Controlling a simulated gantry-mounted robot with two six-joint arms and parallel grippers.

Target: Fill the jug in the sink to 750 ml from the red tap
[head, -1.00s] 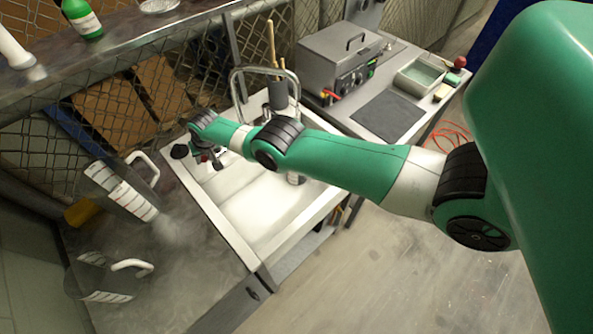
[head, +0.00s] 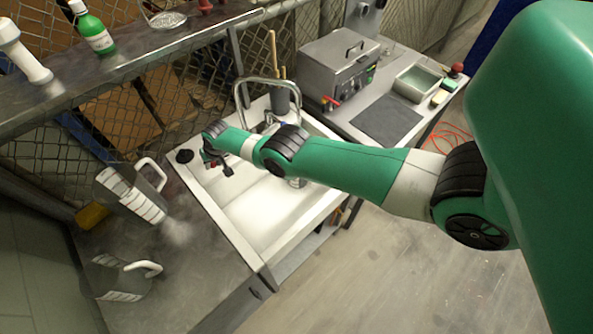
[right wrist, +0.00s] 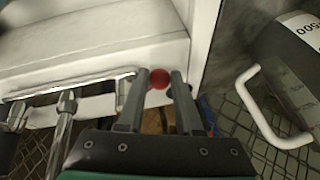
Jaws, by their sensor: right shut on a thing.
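My right gripper (head: 218,168) is over the back left corner of the white sink (head: 262,215). In the right wrist view its fingers (right wrist: 156,88) are shut on a small round red knob (right wrist: 159,78), which looks like the red tap's handle. Its stem is hidden. A second such jug (head: 115,278) is nearer. The visible part of the sink holds no jug. The right wrist view shows part of a jug (right wrist: 292,65). My left gripper is out of view.
A tall arched metal spout (head: 268,82) stands behind the sink. A grey box (head: 335,68) with a red-handled tap is on the right bench. Pale vapour (head: 178,230) hangs beside the jugs. A shelf (head: 150,52) with bottles runs along the mesh fence.

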